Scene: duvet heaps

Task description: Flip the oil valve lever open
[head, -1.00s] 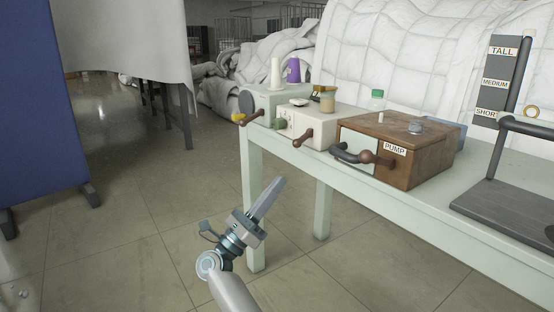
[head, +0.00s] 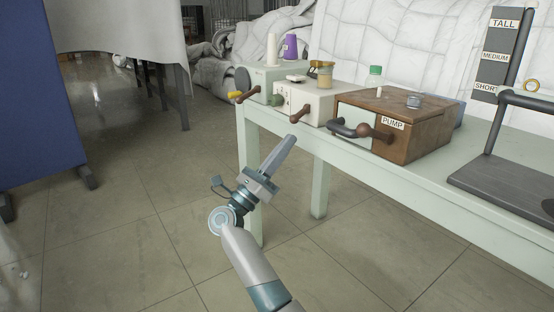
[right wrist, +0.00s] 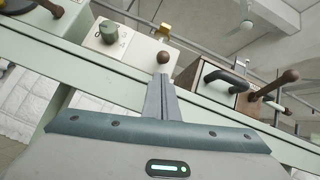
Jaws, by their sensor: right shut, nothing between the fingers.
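Several lever-like handles stick out from boxes on a pale green table; none is labelled as oil valve. A white box (head: 307,101) carries a green knob (head: 276,100) and a brown ball-ended lever (head: 300,115). A jar of amber liquid (head: 325,75) stands near this box. In the right wrist view the lever's brown ball (right wrist: 163,57) shows just beyond my fingertips, with the green knob (right wrist: 110,32) to its left. My right gripper (head: 290,139) is shut and empty, pointing up toward the lever, in front of the table edge. I cannot tell whether it touches. My left gripper is not in view.
A wooden box marked PUMP (head: 420,125) with a dark curved handle (head: 352,129) stands to the right. The table edge (head: 420,193) runs beside my arm.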

